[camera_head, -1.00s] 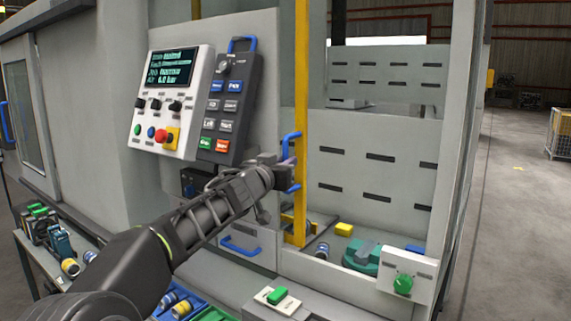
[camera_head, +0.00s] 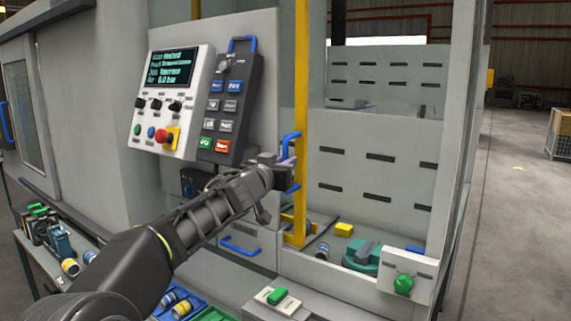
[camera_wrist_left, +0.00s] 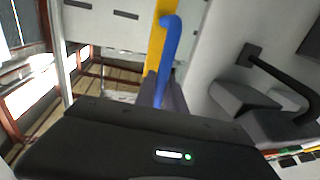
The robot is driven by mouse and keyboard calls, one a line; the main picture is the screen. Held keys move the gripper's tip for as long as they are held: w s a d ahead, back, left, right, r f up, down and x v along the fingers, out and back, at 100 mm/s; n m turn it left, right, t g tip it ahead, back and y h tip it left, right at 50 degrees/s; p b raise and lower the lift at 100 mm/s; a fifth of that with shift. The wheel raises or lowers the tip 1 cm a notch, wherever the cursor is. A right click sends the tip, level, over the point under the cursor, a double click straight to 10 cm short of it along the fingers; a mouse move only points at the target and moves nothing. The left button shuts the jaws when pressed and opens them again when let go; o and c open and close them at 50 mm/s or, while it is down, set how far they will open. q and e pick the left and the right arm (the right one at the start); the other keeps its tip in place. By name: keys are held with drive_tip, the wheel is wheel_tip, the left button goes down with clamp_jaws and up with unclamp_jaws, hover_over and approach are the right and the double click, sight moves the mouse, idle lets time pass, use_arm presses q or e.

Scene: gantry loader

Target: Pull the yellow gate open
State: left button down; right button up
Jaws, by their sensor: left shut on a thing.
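The yellow gate shows in the head view as a tall yellow upright bar (camera_head: 301,130) at the left edge of the loader's opening. A blue handle (camera_head: 291,138) is fixed to it. My left gripper (camera_head: 287,166) is at this handle and shut on it, hiding its middle part. In the left wrist view the blue handle (camera_wrist_left: 169,50) runs down between the dark fingers (camera_wrist_left: 164,92), with the yellow bar (camera_wrist_left: 156,45) behind it. My right gripper is not in view.
A control panel (camera_head: 172,105) and a button pendant (camera_head: 226,105) are left of the gate. Inside the opening lie a yellow block (camera_head: 344,229) and a green part (camera_head: 362,256). A box with a green knob (camera_head: 403,284) stands at the front right. Blue bins are below my arm.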

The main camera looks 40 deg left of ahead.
use_arm(q)
drive_tip(key=shift+a+r+p, duration=0.15)
drive_tip(key=shift+a+p, duration=0.15)
drive_tip(key=shift+p, duration=0.15)
drive_tip(key=a+p, duration=0.3)
drive_tip(key=a, duration=0.1)
drive_tip(key=c, duration=1.4)
unclamp_jaws()
drive_tip(key=shift+s, duration=0.2)
